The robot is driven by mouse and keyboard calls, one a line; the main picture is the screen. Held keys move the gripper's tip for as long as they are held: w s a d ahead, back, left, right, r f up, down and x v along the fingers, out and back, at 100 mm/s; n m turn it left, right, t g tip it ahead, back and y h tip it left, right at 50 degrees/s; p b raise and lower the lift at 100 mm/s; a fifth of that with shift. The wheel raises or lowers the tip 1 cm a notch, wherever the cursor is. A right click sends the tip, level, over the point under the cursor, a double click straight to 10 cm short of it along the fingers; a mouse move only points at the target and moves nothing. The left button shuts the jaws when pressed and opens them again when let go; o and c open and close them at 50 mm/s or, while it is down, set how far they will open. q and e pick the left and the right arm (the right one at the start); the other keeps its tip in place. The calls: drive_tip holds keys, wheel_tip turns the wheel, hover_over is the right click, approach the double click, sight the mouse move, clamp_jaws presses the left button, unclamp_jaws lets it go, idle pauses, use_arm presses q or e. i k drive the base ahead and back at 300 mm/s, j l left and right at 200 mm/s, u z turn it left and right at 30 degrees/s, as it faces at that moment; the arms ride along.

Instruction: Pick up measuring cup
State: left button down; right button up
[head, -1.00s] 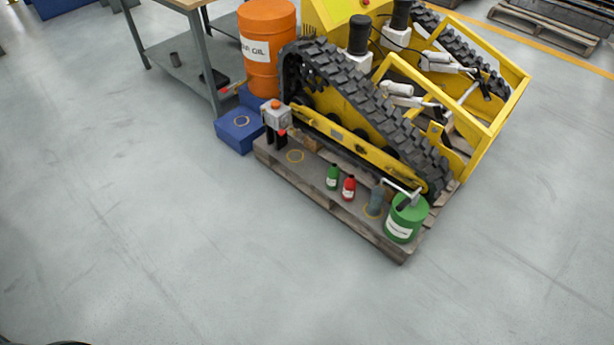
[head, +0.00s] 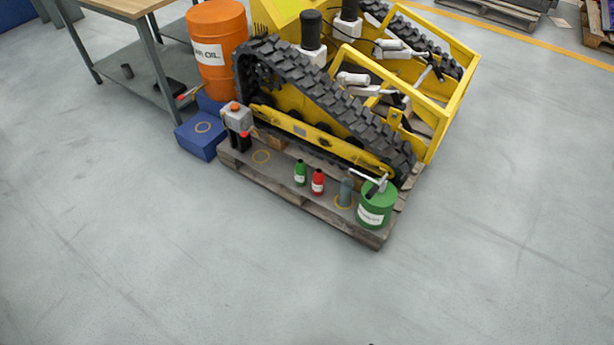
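No object is clearly recognisable as a measuring cup. A grey, narrow-topped vessel (head: 346,191) stands upright at a yellow ring on the pallet, between a red bottle (head: 318,182) and a green can (head: 376,206). A small dark grey cup-like object (head: 127,71) stands on the workbench's lower shelf. Both are too small to show markings. Neither of my grippers is in view. A tiny dark shape at the bottom edge is too cropped to identify.
The wooden pallet (head: 318,207) bears a yellow tracked machine (head: 300,125) and a green bottle (head: 300,173). A blue box (head: 200,139), an orange oil drum (head: 216,60) and a workbench (head: 155,97) stand left. The floor in front is clear.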

sight(347, 183)
drive_tip(key=i+j+z, duration=0.1)
drive_tip(key=z, duration=0.6)
drive_tip(key=i+j+z, duration=0.15)
drive_tip(key=j+z, duration=0.45)
drive_tip(key=j, duration=0.25)
drive_tip(key=i+j+z, duration=0.1)
drive_tip(key=j+z, duration=0.2)
drive_tip(key=j, duration=0.15)
drive_tip(key=j+z, duration=0.15)
drive_tip(key=j, duration=1.35)
drive_tip(key=j+z, duration=0.1)
drive_tip(key=j, duration=1.35)
